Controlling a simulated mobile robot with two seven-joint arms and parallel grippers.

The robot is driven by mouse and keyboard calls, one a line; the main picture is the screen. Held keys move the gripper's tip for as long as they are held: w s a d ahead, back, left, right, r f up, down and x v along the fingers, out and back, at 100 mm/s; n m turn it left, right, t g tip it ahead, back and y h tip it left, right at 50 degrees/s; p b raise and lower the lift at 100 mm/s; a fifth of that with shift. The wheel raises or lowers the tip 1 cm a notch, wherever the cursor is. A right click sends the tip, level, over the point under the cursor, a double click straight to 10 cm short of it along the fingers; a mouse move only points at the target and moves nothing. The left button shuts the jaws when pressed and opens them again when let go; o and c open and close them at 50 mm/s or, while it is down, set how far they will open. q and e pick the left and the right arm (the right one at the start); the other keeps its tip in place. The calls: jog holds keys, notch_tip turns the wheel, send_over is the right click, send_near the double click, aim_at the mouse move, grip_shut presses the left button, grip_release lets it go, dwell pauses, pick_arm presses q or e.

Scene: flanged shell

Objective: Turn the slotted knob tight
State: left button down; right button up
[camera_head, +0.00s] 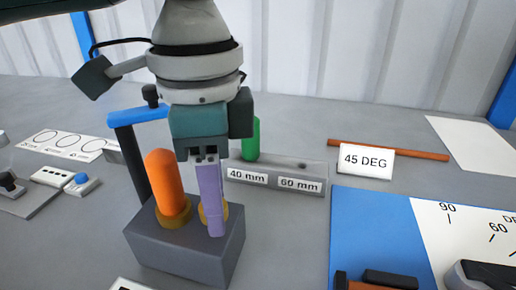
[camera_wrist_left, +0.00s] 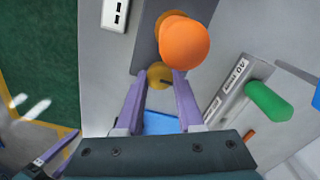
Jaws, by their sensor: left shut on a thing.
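The slotted knob (camera_wrist_left: 160,71) is a small round brass piece on the dark grey block (camera_head: 165,243). In the head view its brass edge (camera_head: 224,211) shows beside the purple fingers, which hide most of it. My left gripper (camera_head: 213,230) points down from above, with its fingers on either side of the knob. In the left wrist view the fingertips (camera_wrist_left: 160,78) flank it, and the gripper is shut on it. A dark mark, perhaps the slot, shows on the knob.
An orange rounded peg (camera_head: 164,182) stands close beside the knob. A blue-topped black post (camera_head: 137,150) is behind the block. A grey fixture with a green peg (camera_head: 251,140) and "40 mm" and "60 mm" labels (camera_head: 300,184) is to the right. A blue mat (camera_head: 370,225) lies front right.

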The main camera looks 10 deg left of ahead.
pick_arm(q)
jog(key=shift+r, duration=0.1)
jog(key=shift+r+m+p, duration=0.15)
jog(key=shift+m+p, duration=0.55)
jog(key=shift+p, duration=0.25)
jog(key=m+p, duration=0.3)
jog(key=shift+s, duration=0.1)
jog(key=m+p, duration=0.2)
jog(key=m, duration=0.1)
jog(key=shift+m+p, duration=0.3)
jog(key=shift+m, duration=0.1)
jog(key=shift+m+p, duration=0.7)
jog(key=shift+m, duration=1.3)
jog(key=c, duration=0.5)
grip_release()
jog(key=shift+f, duration=0.2)
